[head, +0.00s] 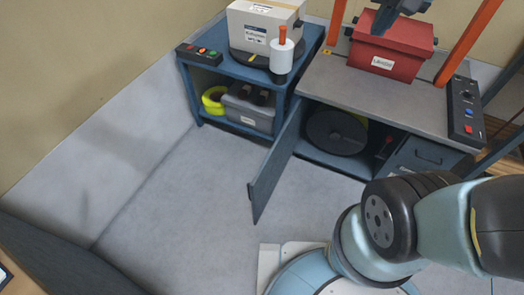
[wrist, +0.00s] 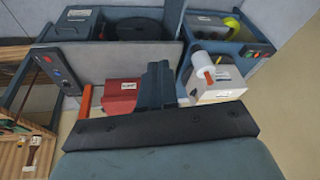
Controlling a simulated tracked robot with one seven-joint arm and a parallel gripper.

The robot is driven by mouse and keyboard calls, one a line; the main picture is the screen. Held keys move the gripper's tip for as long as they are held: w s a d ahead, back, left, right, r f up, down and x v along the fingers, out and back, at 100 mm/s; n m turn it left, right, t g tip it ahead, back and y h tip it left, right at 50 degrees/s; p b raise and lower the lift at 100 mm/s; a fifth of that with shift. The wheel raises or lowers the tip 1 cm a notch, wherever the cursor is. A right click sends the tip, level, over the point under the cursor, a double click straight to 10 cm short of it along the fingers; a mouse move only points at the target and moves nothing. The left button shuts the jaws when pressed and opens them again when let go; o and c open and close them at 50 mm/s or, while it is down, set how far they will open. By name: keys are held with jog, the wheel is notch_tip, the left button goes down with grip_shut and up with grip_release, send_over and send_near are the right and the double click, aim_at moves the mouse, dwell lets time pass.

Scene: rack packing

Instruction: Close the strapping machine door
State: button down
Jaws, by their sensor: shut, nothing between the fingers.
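The strapping machine (head: 345,92) has a grey top, orange uprights and a cabinet below. Its blue-grey door (head: 275,165) stands open, swung out from the left side of the cabinet opening. A dark strap reel (head: 335,132) shows inside. In the wrist view the machine's grey top (wrist: 110,62) is upside down, and the door shows as a narrow blue strip (wrist: 173,16). My gripper (head: 384,27) is shut and empty, high over the red box on the machine top, well away from the door. Its dark fingers also show in the wrist view (wrist: 160,80).
A red box (head: 392,45) sits on the machine top. A blue trolley (head: 235,68) stands left of the machine with a pale box (head: 262,25), a white roll (head: 281,57) and a grey bin (head: 248,108). The floor (head: 180,200) before the door is clear.

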jog(key=w+a+f+m+g+h, duration=0.1)
jog(key=w+a+f+m+g, duration=0.1)
jog(key=w+a+f, duration=0.7)
jog(key=w+a+f+m+g+h, duration=0.1)
jog(key=w+a+f+h, duration=0.1)
jog(key=w+a+f, duration=0.7)
jog(key=s+a+f+m+h, duration=0.15)
jog(key=a+f, duration=0.35)
jog(key=f, duration=0.5)
jog(key=s+a+f+h, duration=0.1)
jog(key=s+a+f, duration=0.2)
jog(key=a+f, duration=0.45)
jog(key=s+a+f+t+h, duration=0.1)
jog(key=s+a+f, duration=0.1)
jog(key=f, duration=0.6)
jog(key=s+a+f+h, duration=0.1)
jog(key=s+f, duration=0.1)
jog(key=f, duration=0.7)
jog(key=d+f, duration=0.7)
jog(key=d, duration=0.2)
jog(key=shift+w+d+f, duration=0.2)
jog(key=shift+w+f, duration=0.05)
jog(key=shift+f, duration=0.15)
